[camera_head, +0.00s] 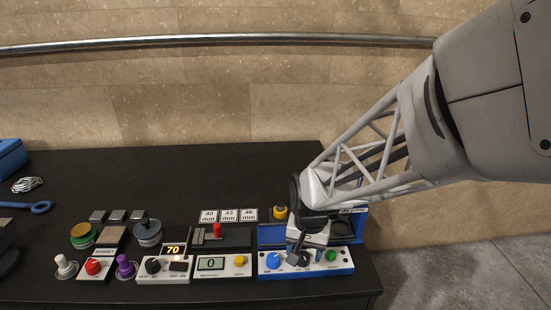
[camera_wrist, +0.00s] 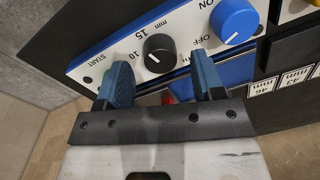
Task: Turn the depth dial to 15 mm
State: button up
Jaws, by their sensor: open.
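The depth dial (camera_wrist: 158,50) is a round black knob on a white panel (camera_wrist: 100,62) in the wrist view. Printed marks "10", "15" and "mm" stand beside it. A small pale mark shows on its face; I cannot tell which number it points to. My gripper (camera_wrist: 160,62) is open, with its blue fingers on either side of the dial. I cannot tell whether they touch it. In the head view my gripper (camera_head: 296,258) is over the front panel of the blue press unit (camera_head: 345,262) and mostly covers the dial.
A blue knob (camera_wrist: 233,20) marked ON/OFF sits beside the dial. A green button (camera_head: 331,256) is at the panel's right end. To the left stand a display unit reading 0 (camera_head: 211,264), one reading 70 (camera_head: 173,250), and several coloured knobs.

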aim_at(306, 256)
jog(key=shift+d+r, duration=0.2)
jog(key=shift+r, duration=2.95)
jog(key=shift+s+d+r, duration=0.1)
jog(key=shift+s+r, duration=0.1)
jog(key=s+d+r+n+t, duration=0.1)
jog(key=s+d+r, duration=0.2)
jog(key=s, duration=0.4)
jog(key=s+d+r+n+t, duration=0.1)
jog(key=s+d+r+n, duration=0.1)
jog(key=s+d+r, duration=0.2)
jog(key=s+r, duration=0.2)
jog(key=s, duration=0.2)
jog(key=shift+r+h, duration=0.2)
jog(key=shift+h, duration=0.2)
jog(key=shift+w, duration=0.2)
